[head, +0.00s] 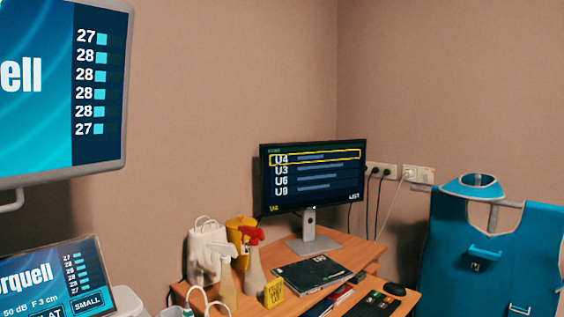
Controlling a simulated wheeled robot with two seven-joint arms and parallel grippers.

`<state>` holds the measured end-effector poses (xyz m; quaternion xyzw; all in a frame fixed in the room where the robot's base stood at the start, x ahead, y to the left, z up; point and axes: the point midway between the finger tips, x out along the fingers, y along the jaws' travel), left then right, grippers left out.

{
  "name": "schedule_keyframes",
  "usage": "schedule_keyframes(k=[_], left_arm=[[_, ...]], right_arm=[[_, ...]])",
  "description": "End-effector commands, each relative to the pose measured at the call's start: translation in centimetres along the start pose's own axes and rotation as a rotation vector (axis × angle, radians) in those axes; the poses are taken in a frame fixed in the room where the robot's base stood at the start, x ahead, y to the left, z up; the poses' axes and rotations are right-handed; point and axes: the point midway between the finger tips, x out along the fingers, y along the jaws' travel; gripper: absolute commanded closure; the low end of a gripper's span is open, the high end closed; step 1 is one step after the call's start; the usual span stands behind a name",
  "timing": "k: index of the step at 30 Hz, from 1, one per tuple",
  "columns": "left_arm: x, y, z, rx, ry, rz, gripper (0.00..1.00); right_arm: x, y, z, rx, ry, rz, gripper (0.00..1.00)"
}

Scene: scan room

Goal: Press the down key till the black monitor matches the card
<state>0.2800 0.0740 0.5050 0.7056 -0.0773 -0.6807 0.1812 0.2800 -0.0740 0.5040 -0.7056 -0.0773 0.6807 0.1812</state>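The black monitor (313,177) stands on the wooden desk, on a silver stand. Its screen lists U4, U3, U6 and U9 from top to bottom, and a yellow frame surrounds the top row, U4. A small yellow block or card (273,292) with dark markings stands at the desk's front left; its writing is too small to read, and I cannot tell if it is the task's card. A black keypad or keyboard (372,304) with some coloured keys lies at the front right, partly cut off by the lower edge. I cannot make out a down key. Neither gripper is in view.
Two spray bottles (254,273), a white bag (205,252) and a yellow container (240,232) crowd the desk's left. A dark book (312,272) lies before the monitor, a mouse (395,289) at right. Large screens fill the left; a teal apron (490,255) hangs right.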

Motion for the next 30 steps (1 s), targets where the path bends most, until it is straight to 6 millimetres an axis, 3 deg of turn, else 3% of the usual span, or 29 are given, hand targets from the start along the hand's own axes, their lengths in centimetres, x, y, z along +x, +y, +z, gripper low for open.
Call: schedule_keyframes(k=[10, 30], left_arm=[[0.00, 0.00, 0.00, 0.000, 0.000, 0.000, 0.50], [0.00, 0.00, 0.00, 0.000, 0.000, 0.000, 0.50]], right_arm=[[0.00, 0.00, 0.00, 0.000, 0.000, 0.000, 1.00], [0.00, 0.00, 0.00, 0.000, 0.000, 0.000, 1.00]])
